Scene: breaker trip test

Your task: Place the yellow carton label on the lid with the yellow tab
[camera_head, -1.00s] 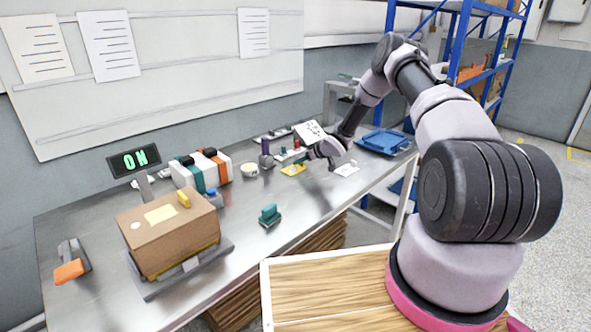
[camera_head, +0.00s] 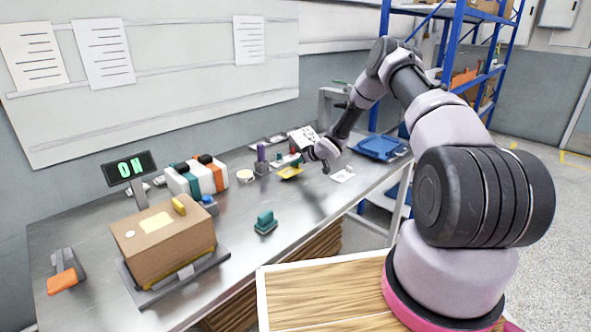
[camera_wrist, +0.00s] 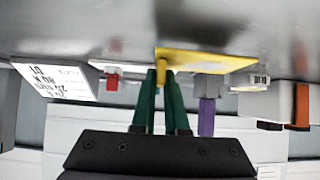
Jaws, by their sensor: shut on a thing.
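The yellow carton label (camera_head: 289,173) is a flat plate near the far side of the metal bench. It also shows in the wrist view (camera_wrist: 210,61), with its small yellow tab (camera_wrist: 162,62) between my green fingertips. My gripper (camera_head: 301,162) is shut on that tab. I cannot tell whether the plate touches the bench. The brown carton (camera_head: 170,250) sits on a dark platform at the near left. Its lid has a yellow tab (camera_head: 179,207), a pale yellow rectangle (camera_head: 156,222) and a white round spot (camera_head: 130,234).
A green-handled block (camera_head: 265,223) stands on the bench between label and carton. White, green and orange packs (camera_head: 196,178), a tape roll (camera_head: 245,175) and a purple-handled item (camera_head: 261,160) stand at the back. An ON display (camera_head: 130,168) rises behind the carton. A blue tray (camera_head: 380,147) lies right.

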